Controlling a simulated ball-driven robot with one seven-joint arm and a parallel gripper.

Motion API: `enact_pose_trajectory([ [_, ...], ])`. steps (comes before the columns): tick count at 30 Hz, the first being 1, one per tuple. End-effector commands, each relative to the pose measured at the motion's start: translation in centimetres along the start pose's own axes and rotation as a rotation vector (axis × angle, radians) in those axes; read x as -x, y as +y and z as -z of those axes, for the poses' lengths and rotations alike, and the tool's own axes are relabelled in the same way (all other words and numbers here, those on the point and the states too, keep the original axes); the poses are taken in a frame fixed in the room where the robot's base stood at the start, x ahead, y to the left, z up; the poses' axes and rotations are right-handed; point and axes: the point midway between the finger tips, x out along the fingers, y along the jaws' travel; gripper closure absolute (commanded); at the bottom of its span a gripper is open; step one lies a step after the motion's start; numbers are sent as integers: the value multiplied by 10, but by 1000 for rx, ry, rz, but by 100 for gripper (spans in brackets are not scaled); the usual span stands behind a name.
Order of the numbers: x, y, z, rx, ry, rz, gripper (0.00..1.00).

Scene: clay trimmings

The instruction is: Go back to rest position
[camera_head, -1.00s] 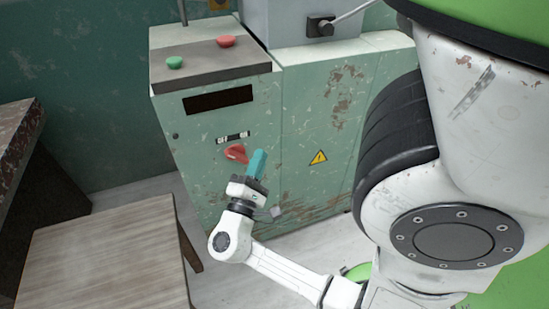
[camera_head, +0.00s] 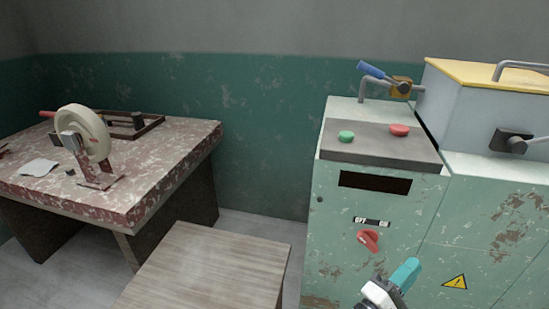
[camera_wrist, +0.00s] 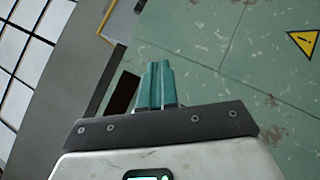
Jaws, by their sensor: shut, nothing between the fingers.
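My gripper (camera_head: 408,272) shows at the bottom of the head view, in front of the green cabinet (camera_head: 338,225). Its teal fingers are together and hold nothing. In the wrist view the fingers (camera_wrist: 156,82) point toward the cabinet front, with a dark slot partly behind them. The gripper appears apart from the cabinet, but the exact gap is unclear. The red rotary knob (camera_head: 368,240) on the cabinet front is to the left of the fingers in the head view.
A wooden table (camera_head: 215,268) stands left of the cabinet. A worn red workbench (camera_head: 150,190) with a wheel device (camera_head: 85,135) is further left. The cabinet top has green (camera_head: 346,136) and red (camera_head: 399,130) buttons. A grey box with a yellow lid (camera_head: 490,75) sits at right.

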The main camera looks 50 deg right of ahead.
Motion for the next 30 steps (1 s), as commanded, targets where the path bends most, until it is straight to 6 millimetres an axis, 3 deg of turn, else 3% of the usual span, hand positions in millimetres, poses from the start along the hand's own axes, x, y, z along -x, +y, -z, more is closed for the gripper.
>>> enact_pose_trajectory([
  [7,-2,-8,0,-51,14,88,100],
  [14,9,-49,12,-233,108,491,100],
  [17,28,-67,23,-296,170,694,100],
  [22,80,-87,45,-356,301,1040,100],
  [30,186,-85,59,-323,535,1517,100],
])
